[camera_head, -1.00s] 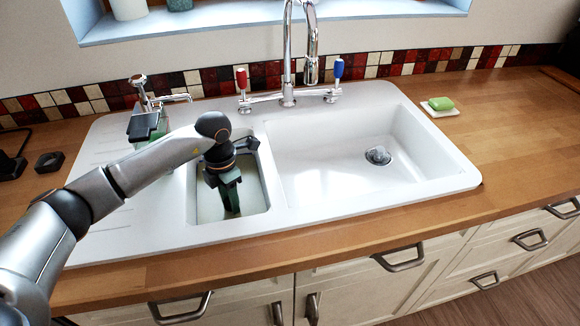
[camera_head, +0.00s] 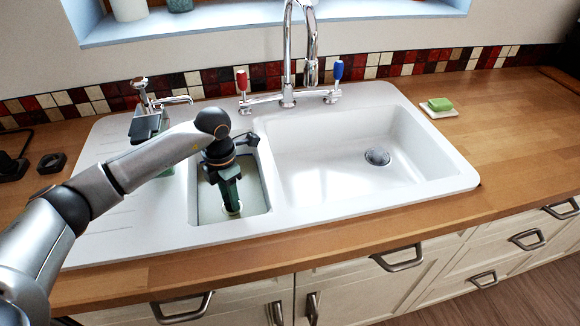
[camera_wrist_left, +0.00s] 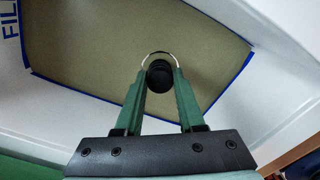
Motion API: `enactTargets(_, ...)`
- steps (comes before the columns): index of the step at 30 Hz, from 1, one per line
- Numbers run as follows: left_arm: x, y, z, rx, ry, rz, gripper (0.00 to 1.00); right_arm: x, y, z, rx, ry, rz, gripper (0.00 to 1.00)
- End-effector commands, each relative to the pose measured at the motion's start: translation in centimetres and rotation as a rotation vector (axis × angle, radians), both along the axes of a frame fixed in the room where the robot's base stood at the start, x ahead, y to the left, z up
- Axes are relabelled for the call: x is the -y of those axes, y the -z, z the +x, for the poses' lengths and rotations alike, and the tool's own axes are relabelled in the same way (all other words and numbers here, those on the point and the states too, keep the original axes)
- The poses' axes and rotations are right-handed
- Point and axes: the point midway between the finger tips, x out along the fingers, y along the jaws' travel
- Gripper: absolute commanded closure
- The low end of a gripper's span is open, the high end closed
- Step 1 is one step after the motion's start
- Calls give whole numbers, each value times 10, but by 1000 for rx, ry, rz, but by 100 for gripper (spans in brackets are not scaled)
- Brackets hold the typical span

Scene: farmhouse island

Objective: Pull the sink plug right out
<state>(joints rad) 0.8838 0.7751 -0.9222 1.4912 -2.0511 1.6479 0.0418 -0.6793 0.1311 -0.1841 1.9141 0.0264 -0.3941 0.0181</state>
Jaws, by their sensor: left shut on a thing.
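The sink plug (camera_wrist_left: 160,76) is a black round piece between my left fingertips in the left wrist view. A thin bright metal ring shows around its far side. My left gripper (camera_wrist_left: 160,82) has green fingers and is shut on the plug. In the head view my left gripper (camera_head: 232,207) points down into the small left basin (camera_head: 262,195), with a pale rim at its tips. The fingers hide most of the plug there, and I cannot tell whether it is seated or raised. My right gripper is not in view.
The large basin (camera_head: 330,170) to the right is empty, with a drain (camera_head: 377,156). A tall chrome tap (camera_head: 288,95) stands behind. A small tap with a dispenser (camera_head: 146,120) is at the left. A green soap (camera_head: 440,104) lies right. A blue line and lettering mark the small basin's wall.

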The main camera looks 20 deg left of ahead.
Motion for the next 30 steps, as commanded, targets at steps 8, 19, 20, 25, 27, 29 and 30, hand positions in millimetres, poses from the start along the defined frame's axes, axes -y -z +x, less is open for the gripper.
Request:
enactTargets(8, 0, -5, 0, 1, 0, 0, 100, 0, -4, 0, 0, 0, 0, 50)
enactTargets(19, 0, -27, 0, 1, 0, 0, 100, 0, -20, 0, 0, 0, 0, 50)
enactTargets(20, 0, -29, 0, 1, 0, 0, 100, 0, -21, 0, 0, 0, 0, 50)
enactTargets(25, 0, -39, 0, 1, 0, 0, 100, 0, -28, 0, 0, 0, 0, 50)
enactTargets(27, 0, -43, 0, 1, 0, 0, 100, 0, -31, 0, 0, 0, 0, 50)
enactTargets(29, 0, -44, 0, 1, 0, 0, 100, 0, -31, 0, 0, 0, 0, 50)
enactTargets(30, 0, -44, 0, 0, 0, 0, 100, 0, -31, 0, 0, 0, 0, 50)
